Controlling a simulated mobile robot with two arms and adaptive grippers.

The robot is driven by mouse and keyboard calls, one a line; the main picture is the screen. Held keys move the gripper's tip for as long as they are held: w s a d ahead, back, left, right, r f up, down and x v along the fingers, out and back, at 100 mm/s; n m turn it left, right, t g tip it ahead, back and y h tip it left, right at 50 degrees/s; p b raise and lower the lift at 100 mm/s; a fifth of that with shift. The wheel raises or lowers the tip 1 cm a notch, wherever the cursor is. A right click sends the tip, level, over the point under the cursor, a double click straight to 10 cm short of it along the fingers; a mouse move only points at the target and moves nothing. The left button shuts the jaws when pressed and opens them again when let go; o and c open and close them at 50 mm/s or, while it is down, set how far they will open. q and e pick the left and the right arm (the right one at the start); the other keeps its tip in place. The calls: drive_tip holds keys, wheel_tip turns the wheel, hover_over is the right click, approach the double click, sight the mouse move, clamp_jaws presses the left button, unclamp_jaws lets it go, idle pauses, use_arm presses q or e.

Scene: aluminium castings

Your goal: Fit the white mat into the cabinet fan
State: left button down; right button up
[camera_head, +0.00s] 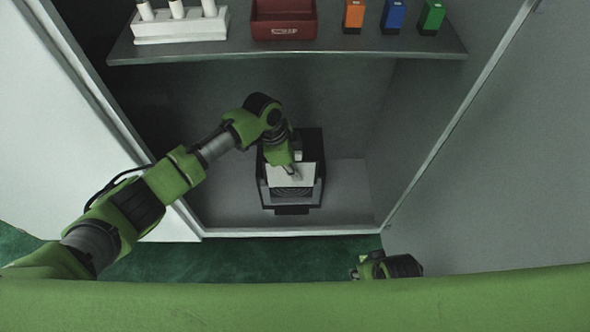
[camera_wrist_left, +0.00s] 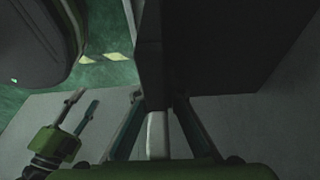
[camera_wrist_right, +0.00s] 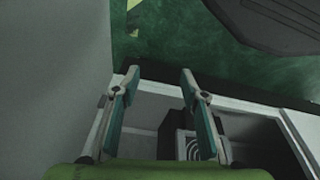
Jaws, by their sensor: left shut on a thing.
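The black cabinet fan (camera_head: 291,209) stands on the cabinet's lower floor. The white mat (camera_head: 279,179) is at the fan's upper front, above its round grille; I cannot tell if it is fully seated. My left gripper (camera_head: 297,171) is shut on the mat. In the left wrist view, the mat (camera_wrist_left: 157,135) shows as a narrow pale strip between the fingers, close to the dark fan body (camera_wrist_left: 149,65). My right gripper (camera_wrist_right: 158,80) is open and empty, outside the cabinet; the fan (camera_wrist_right: 187,146) shows beyond it in the right wrist view.
The shelf (camera_head: 230,52) above holds a white rack (camera_head: 180,28) with white cylinders, a red bin (camera_head: 283,22), and orange (camera_head: 354,15), blue (camera_head: 393,15) and green (camera_head: 432,16) boxes. The cabinet floor (camera_head: 345,200) is free right of the fan.

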use_arm(q)
drive_tip(key=shift+f, duration=0.5)
use_arm(e)
drive_tip(key=shift+w+v, duration=0.2)
drive_tip(key=shift+v, duration=0.65)
use_arm(q)
drive_tip(key=shift+f+b, duration=0.1)
drive_tip(key=shift+b, duration=0.2)
use_arm(e)
drive_tip(key=shift+s+r, duration=0.1)
drive_tip(key=shift+r, duration=0.2)
use_arm(q)
drive_tip(key=shift+f, duration=0.1)
use_arm(e)
drive_tip(key=shift+r, duration=0.2)
use_arm(q)
drive_tip(key=shift+f, duration=0.15)
drive_tip(key=c, duration=2)
unclamp_jaws()
drive_tip(key=shift+c, duration=0.2)
use_arm(e)
drive_tip(key=shift+w+r, duration=0.25)
drive_tip(key=shift+r, duration=0.35)
drive_tip(key=shift+d, duration=0.1)
